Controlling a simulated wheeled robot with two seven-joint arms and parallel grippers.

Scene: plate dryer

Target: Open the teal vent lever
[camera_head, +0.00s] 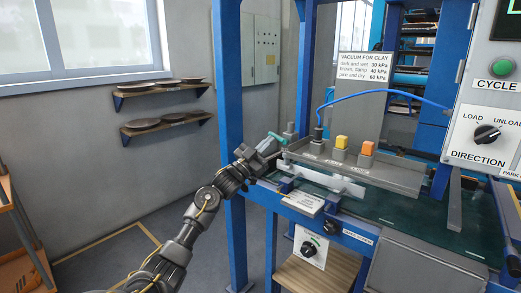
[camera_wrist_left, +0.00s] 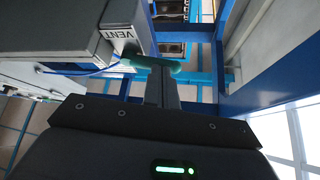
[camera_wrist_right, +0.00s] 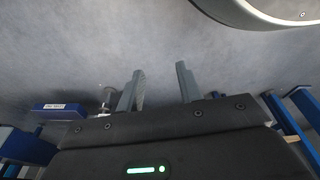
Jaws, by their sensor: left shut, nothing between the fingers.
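In the left wrist view the teal lever (camera_wrist_left: 150,64) lies across the tips of the shut left fingers (camera_wrist_left: 161,80), beside the VENT label (camera_wrist_left: 118,35). I cannot tell whether they touch. Nothing is between the fingers. My right gripper (camera_wrist_right: 159,72) shows only in its own wrist view, with its fingers apart and empty.
A blue post (camera_head: 229,110) rises just left of my left gripper. Wall shelves (camera_head: 165,123) hold plates.

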